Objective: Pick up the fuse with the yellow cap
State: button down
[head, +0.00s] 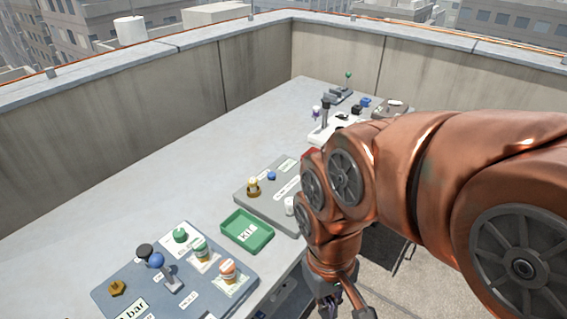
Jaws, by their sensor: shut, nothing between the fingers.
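A small upright piece with a pale yellowish top and a brass-coloured base (253,187) stands on the grey middle panel (243,200). It may be the fuse with the yellow cap, but it is too small to be sure. My gripper (346,308) hangs at the bottom edge of the head view, beyond the table's front edge and well to the right and nearer than that piece. Its fingers are partly cut off by the frame. It is shut and holds nothing. My arm hides part of the table's right side.
A green tray (227,239) lies before the middle panel. A blue-grey panel (205,292) at front left bears a lever, knobs and two capped cylinders (200,249). More levers and small parts (340,97) stand at the back. The table's left side is clear; a parapet (250,75) rises behind.

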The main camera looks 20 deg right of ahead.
aim_at(253, 182)
jog(key=u, duration=0.05)
jog(key=k, duration=0.95)
jog(key=z, duration=0.25)
jog(key=i, duration=0.8)
jog(key=u, duration=0.85)
jog(key=i, duration=0.65)
jog(key=u, duration=0.55)
